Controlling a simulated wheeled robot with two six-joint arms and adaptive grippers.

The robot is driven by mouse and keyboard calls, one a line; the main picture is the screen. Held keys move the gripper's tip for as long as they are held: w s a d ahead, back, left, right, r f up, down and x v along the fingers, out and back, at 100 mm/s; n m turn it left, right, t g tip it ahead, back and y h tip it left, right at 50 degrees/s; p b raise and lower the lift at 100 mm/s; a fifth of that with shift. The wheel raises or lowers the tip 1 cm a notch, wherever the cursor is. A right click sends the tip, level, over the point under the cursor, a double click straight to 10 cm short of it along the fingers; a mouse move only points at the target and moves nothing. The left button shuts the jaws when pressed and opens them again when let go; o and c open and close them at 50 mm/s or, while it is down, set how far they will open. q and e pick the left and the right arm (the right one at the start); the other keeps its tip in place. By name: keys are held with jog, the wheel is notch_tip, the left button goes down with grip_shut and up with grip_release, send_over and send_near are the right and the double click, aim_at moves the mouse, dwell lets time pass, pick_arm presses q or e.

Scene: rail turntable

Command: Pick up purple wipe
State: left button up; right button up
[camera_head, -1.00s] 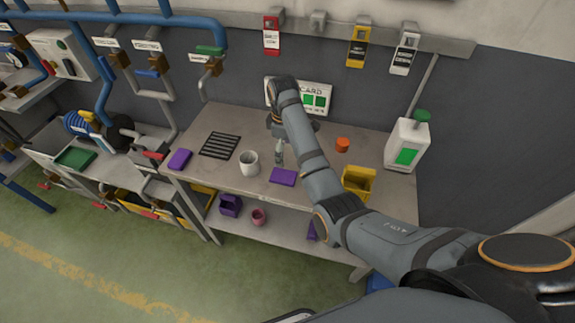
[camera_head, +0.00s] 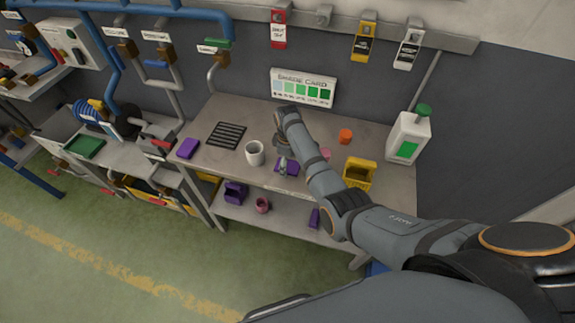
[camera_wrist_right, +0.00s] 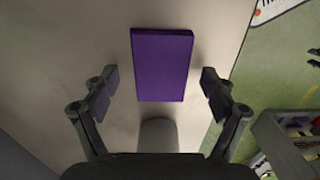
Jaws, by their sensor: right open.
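A flat purple wipe (camera_head: 289,168) lies on the workbench top, partly hidden by my right gripper in the head view. In the right wrist view the purple wipe (camera_wrist_right: 161,65) lies ahead of and between the spread fingers. My right gripper (camera_wrist_right: 160,92) is open and empty, pointing down above the bench; it also shows in the head view (camera_head: 283,168). A second purple block-like piece (camera_head: 188,148) lies at the bench's left end. My left gripper is not in view.
On the bench (camera_head: 215,165) stand a white cup (camera_head: 255,153), a black grille (camera_head: 227,134), an orange piece (camera_head: 345,136), a yellow bin (camera_head: 358,173) and a white jug (camera_head: 407,138). A shade card (camera_head: 303,88) leans at the back. A lower shelf holds a purple bin (camera_head: 235,191).

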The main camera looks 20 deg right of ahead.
jog(key=c, duration=1)
jog(key=shift+r, duration=0.1)
jog(key=shift+c, duration=0.2)
